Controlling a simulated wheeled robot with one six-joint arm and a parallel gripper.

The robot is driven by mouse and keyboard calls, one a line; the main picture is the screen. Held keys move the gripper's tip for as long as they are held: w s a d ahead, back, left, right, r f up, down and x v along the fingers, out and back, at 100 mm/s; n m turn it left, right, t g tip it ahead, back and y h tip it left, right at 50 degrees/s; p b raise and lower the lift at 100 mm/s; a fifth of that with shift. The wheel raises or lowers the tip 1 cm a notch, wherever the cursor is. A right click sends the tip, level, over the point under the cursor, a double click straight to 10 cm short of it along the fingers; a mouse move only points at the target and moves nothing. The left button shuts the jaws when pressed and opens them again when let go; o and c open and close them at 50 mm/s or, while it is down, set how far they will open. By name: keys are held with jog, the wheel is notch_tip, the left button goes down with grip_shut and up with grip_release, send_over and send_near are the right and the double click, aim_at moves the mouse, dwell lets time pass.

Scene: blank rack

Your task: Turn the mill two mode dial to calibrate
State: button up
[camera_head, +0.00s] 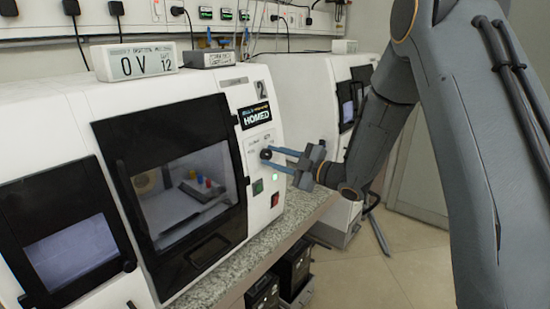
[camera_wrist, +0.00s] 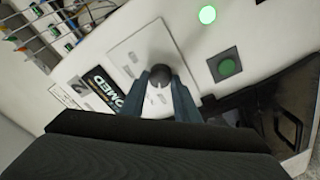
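The mode dial (camera_head: 266,154) is a small dark round knob on the white front panel of the mill marked 2 (camera_head: 235,100). It shows as a dark grey knob (camera_wrist: 159,74) in the wrist view, on a pale label plate. My gripper (camera_head: 268,156) is at the panel, with one blue finger on each side of the dial. Its fingers (camera_wrist: 160,85) also flank the knob in the wrist view, close to its sides. I cannot tell whether they touch it. The dial's pointer and labels are too small to read. The mill's screen (camera_head: 255,115) reads HOMED.
A lit green light (camera_head: 275,178), a green button (camera_head: 258,187) and a red switch (camera_head: 275,199) sit just below the dial. The mill's windowed door (camera_head: 185,180) is shut. Another white machine (camera_head: 310,85) stands behind. Open floor (camera_head: 400,260) lies at right.

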jog(key=c, duration=0.4)
jog(key=shift+m, duration=0.3)
jog(key=m, duration=0.3)
jog(key=shift+m+t+h, duration=0.3)
jog(key=shift+m, duration=0.1)
jog(key=shift+s+m+t+h+p, duration=0.1)
jog(key=shift+m+t+h+p, duration=0.25)
jog(key=shift+m, duration=1.85)
jog(key=o, duration=1.1)
jog(key=shift+c, duration=0.2)
